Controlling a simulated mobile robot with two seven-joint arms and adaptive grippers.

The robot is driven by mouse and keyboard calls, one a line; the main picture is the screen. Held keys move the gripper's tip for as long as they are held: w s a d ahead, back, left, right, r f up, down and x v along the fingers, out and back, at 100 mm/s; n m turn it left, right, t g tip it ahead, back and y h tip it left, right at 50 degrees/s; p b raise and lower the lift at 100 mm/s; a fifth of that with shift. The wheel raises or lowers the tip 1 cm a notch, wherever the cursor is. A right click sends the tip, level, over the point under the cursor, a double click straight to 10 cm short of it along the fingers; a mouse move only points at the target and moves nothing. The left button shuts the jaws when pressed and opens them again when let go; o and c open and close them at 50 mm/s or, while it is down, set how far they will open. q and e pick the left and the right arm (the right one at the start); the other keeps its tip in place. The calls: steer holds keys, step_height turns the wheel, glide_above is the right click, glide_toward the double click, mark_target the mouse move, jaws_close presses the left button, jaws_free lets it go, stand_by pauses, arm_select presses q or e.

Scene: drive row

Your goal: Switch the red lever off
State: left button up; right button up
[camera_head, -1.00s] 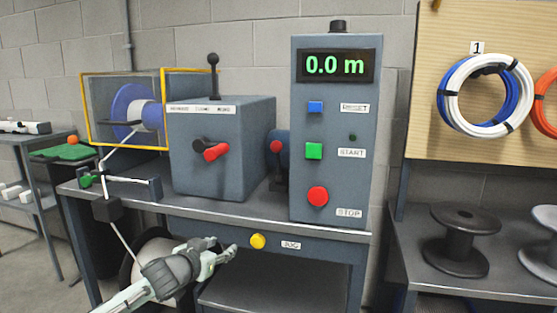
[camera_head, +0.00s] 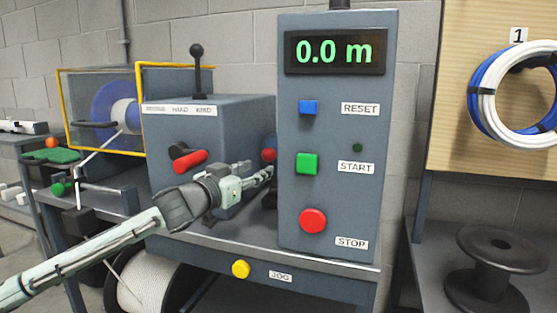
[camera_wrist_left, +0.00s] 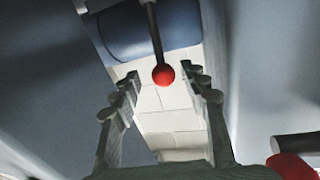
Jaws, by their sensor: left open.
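A lever with a red ball knob (camera_head: 269,155) stands in the gap between the grey box and the control panel. In the left wrist view the ball (camera_wrist_left: 163,75) sits on a dark rod, framed between my fingertips; I cannot tell whether they touch it. My left gripper (camera_head: 258,175) is open and reaches into the gap just below the ball. A separate red-gripped handle (camera_head: 190,161) is on the front of the grey box (camera_head: 232,120); a red piece shows at the lower right of the left wrist view (camera_wrist_left: 290,166). My right gripper is not in view.
The control panel (camera_head: 335,190), with blue, green and red buttons and a display reading 0.0 m, stands close right of my gripper. A yellow jog button (camera_head: 240,268) is below. A black-knobbed lever (camera_head: 197,50) rises from the box. A black spool (camera_head: 492,280) stands at right.

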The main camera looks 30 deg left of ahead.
mark_target(269, 162)
arm_select(q)
steer(key=w, duration=0.2)
steer(key=w+p, duration=0.1)
steer(key=w, duration=0.2)
steer(key=shift+w+a+r, duration=0.2)
steer(key=shift+w+r, duration=0.05)
steer(key=shift+w, duration=0.1)
steer(key=shift+w+f+p, duration=0.15)
steer(key=shift+w+p, duration=0.15)
steer(key=shift+w, duration=0.55)
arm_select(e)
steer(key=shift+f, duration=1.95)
arm_select(q)
steer(key=shift+c, duration=0.6)
